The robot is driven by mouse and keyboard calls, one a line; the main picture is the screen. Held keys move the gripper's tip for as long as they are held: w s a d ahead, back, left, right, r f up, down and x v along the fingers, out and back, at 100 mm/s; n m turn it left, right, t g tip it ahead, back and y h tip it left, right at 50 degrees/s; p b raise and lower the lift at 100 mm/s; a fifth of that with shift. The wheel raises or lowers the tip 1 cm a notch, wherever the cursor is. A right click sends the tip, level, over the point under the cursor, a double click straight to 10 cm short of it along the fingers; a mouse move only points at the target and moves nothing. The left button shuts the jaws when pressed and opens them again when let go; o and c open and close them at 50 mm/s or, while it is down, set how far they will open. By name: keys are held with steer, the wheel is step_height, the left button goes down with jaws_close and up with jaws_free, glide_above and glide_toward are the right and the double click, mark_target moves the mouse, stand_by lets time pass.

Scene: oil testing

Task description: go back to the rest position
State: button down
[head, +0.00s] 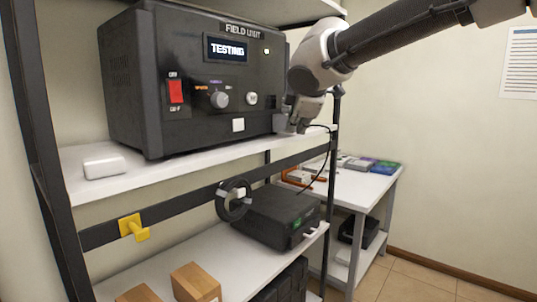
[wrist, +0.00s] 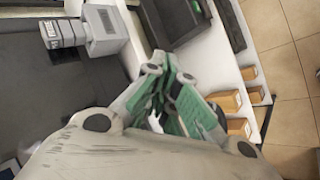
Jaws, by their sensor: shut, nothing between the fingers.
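My gripper (head: 290,124) is at the right front edge of the black field unit (head: 205,75), just above the shelf edge, with my arm reaching in from the upper right. In the head view it overlaps the unit's lower right corner; I cannot tell whether it touches. The wrist view shows its green and grey fingers (wrist: 174,72) brought together with nothing between them. The unit's display (head: 226,49) reads TESTING.
The white upper shelf (head: 75,190) carries the unit and a small white object (head: 104,167). Below are a black case (head: 268,215) and boxes (head: 196,282). A white table (head: 350,186) stands right. Floor at right is clear.

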steer(key=s+d+f+m+g, duration=0.1)
steer(key=s+d+f+m, duration=0.4)
steer(key=s+d, duration=0.4)
steer(key=s+d+f+m+g+h, duration=0.1)
steer(key=s+d+f+m+g, duration=0.1)
steer(key=s+d+f+m, duration=0.3)
steer(key=s+d+f+m+g+h, duration=0.1)
steer(key=s+d+f+m, duration=0.4)
steer(key=s+d, duration=0.9)
steer(key=shift+d+m+g, duration=0.4)
steer(key=shift+d+m, duration=1.2)
